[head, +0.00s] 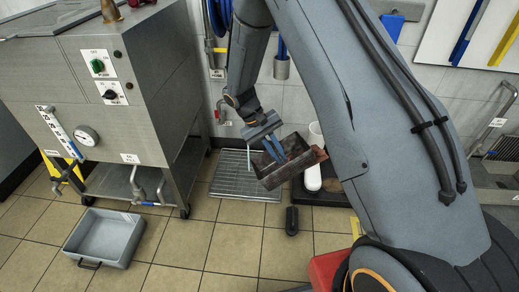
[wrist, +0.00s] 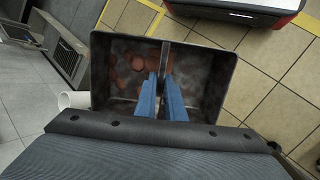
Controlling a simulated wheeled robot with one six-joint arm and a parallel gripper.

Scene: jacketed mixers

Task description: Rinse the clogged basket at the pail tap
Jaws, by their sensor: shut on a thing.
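The basket (head: 292,174) is a dark, open box with reddish-brown stains, held tilted in the air in the head view. In the wrist view the basket (wrist: 210,75) shows reddish-brown lumps and grey film inside. My gripper (head: 272,150) has blue fingers and is shut on the basket's upright middle strip; the fingers also show in the wrist view (wrist: 163,82). A small tap with a red part (head: 221,114) is on the wall, left of and behind the basket. I cannot tell whether it is the pail tap. No water shows.
A floor grate (head: 232,180) lies behind and left of the basket. A dark tray (head: 335,196) with white items is to the right. A steel mixer (head: 150,80) stands left, with a grey pan (head: 104,237) before it. A dark object (head: 291,221) lies on the tiles.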

